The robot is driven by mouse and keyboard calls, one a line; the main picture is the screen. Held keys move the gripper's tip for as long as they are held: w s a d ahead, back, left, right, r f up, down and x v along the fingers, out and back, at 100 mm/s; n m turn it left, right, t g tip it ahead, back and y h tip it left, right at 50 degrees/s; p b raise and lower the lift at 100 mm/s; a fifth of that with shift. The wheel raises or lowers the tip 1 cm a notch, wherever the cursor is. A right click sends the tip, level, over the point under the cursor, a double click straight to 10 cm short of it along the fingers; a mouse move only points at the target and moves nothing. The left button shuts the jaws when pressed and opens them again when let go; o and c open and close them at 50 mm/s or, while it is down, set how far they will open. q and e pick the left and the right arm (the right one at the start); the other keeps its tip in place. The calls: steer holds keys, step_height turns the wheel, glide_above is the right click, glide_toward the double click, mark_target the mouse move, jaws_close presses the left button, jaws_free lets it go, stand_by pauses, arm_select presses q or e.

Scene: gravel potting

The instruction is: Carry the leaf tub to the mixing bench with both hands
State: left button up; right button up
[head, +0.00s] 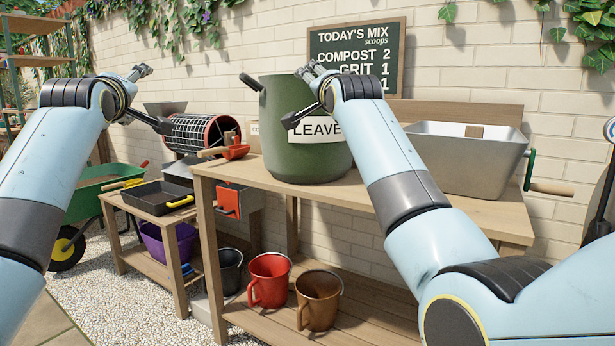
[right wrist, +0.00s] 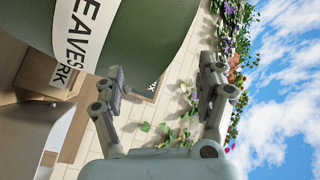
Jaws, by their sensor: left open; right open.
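The leaf tub (head: 284,160) is a green tub with a white "LEAVES" label. It stands upright on the wooden bench (head: 370,193). Its left handle (head: 250,82) sticks out near the rim; its right side is partly hidden by my right arm. My left gripper (head: 152,98) is open and empty, left of the tub and apart from it. My right gripper (head: 298,97) is open and overlaps the tub in the head view; I cannot tell whether it touches. In the right wrist view the open jaws (right wrist: 165,78) have nothing between them, with the tub (right wrist: 160,35) at upper left.
A metal trough (head: 462,165) with a crank stands on the bench at right. A red hand tool (head: 236,148) lies left of the tub. A mesh drum (head: 190,133), black tray (head: 158,194) and green wheelbarrow (head: 88,190) are at left.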

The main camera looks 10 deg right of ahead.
steer(key=s, duration=0.7)
steer(key=shift+s+r, duration=0.15)
steer(key=shift+s, duration=0.1)
